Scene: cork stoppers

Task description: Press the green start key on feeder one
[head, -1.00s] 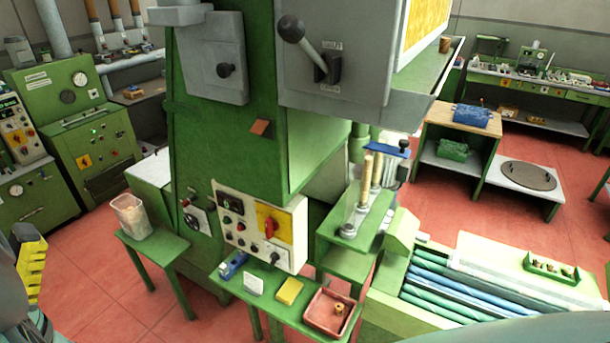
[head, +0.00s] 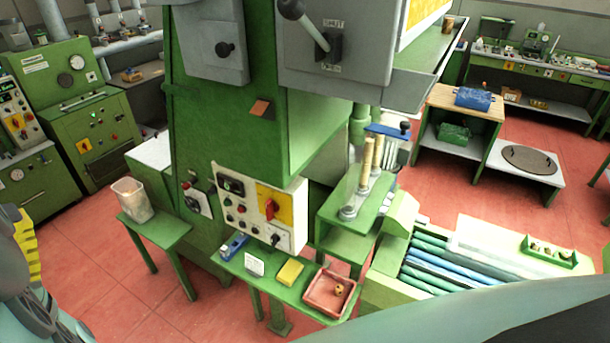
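The tall green machine (head: 200,140) stands in the middle of the head view. A white control panel (head: 262,212) on its front carries small round buttons, a dark display and a red rotary switch on a yellow plate (head: 270,204). The buttons are tiny; I cannot tell for sure which one is the green start key, and no feeder number is legible. Grey linked parts with a yellow ridged piece, seemingly my gripper (head: 28,270), are cut off at the left edge, well apart from the panel. Their fingertips are not clearly visible.
Below the panel, a green bench holds a blue tool (head: 233,247), a white card (head: 254,264), a yellow block (head: 290,272) and a red tray (head: 329,293). A clear bin (head: 132,199) stands on a side table. My pale arm link crosses the lower right. Red floor is open front left.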

